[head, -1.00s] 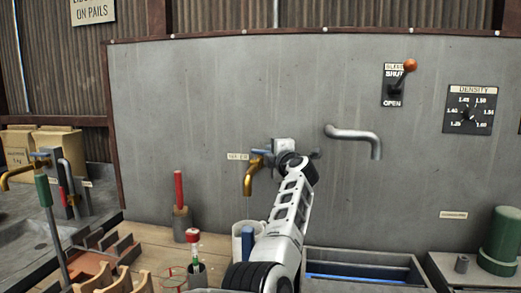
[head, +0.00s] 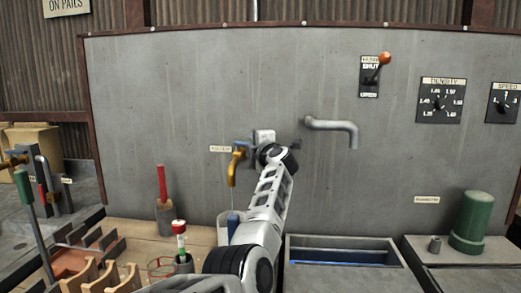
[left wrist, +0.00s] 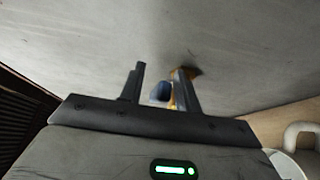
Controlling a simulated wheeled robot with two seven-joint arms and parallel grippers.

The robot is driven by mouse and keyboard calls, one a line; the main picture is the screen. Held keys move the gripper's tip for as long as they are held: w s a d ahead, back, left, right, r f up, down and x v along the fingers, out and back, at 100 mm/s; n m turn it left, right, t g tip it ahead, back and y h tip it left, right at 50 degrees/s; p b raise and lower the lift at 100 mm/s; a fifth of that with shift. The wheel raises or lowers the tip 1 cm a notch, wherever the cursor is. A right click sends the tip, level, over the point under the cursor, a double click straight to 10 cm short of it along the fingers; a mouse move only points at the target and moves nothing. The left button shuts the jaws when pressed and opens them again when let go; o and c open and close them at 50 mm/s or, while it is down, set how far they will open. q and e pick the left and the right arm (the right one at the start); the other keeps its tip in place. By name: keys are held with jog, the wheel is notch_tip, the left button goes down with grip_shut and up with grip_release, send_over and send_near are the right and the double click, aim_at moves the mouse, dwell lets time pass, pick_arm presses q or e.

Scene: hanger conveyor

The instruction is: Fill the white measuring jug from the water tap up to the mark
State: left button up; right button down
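The brass water tap (head: 236,165) sticks out of the grey wall panel. A thin pale stream of water (head: 233,198) runs from its spout down toward the white measuring jug (head: 222,233). The jug stands below the spout, partly hidden by my left arm, with a blue upright patch at its right. Its level and mark cannot be seen. My left gripper (left wrist: 160,70) is at the tap, fingers apart, with the blue tap lever (left wrist: 160,92) showing between them. The jug's handle (left wrist: 302,133) shows at the lower right of the left wrist view. My right gripper is out of view.
A red-handled tool in a holder (head: 163,190) and a red-capped tube (head: 181,240) stand left of the jug. A grey trough (head: 345,245) lies right of it. A bent grey pipe (head: 333,126) juts from the wall at upper right.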

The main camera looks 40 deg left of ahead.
pick_arm(q)
jog(key=b+v, duration=0.1)
jog(key=v, duration=1.4)
jog(key=shift+s+d, duration=0.2)
jog(key=shift+d, duration=0.15)
dwell(2.0)
